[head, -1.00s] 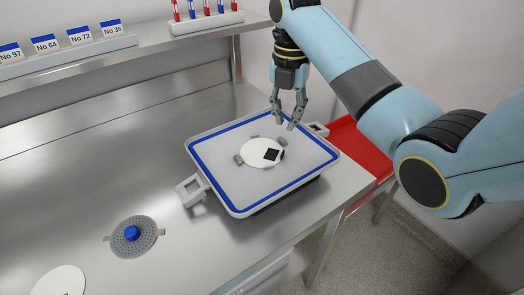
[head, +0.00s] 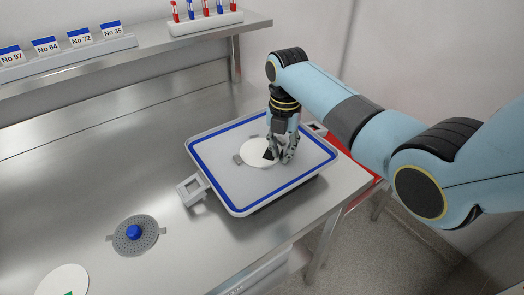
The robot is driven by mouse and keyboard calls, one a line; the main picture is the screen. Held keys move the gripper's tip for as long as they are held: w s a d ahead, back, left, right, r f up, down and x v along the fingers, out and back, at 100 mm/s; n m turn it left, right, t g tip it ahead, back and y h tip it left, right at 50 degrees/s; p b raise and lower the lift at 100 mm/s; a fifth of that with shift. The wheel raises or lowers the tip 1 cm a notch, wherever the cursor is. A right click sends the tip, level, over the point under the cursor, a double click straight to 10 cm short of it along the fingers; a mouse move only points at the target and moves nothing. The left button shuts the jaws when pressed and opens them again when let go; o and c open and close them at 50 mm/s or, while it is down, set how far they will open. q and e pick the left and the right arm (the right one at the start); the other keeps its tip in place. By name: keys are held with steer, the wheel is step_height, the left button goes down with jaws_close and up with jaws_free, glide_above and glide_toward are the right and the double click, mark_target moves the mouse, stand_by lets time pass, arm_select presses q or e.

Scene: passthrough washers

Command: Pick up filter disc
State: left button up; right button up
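A white filter disc (head: 254,150) with a black square mark lies on the grey tray (head: 238,193) with a blue border. My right gripper (head: 281,160) points down at the right side of this disc, with its fingertips at or very near the disc's edge and the black mark. The fingers cover part of the mark and the disc's right edge. I cannot tell whether they are closed on the disc. Another white disc (head: 62,281) with a green mark lies at the bottom left, partly cut off by the frame. My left gripper is not in view.
A grey perforated plate (head: 124,243) with a blue knob (head: 133,231) lies on the steel table. A shelf behind holds numbered cards (head: 47,45) and a rack of red and blue tubes (head: 205,23). A red surface (head: 363,188) is at the right.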

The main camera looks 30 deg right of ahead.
jaws_close()
steer(key=shift+r, duration=0.15)
steer(key=shift+r, duration=0.25)
steer(key=r, duration=0.2)
steer(key=s+r, duration=0.1)
steer(key=shift+d+r, duration=0.2)
steer(key=shift+r, duration=0.2)
steer(key=s+d+r+b, duration=0.1)
steer(key=s+d+r, duration=0.1)
steer(key=s+r, duration=0.4)
steer(key=s, duration=0.4)
steer(key=shift+d+r, duration=0.25)
steer(key=shift+d, duration=0.15)
steer(key=shift+s, duration=0.1)
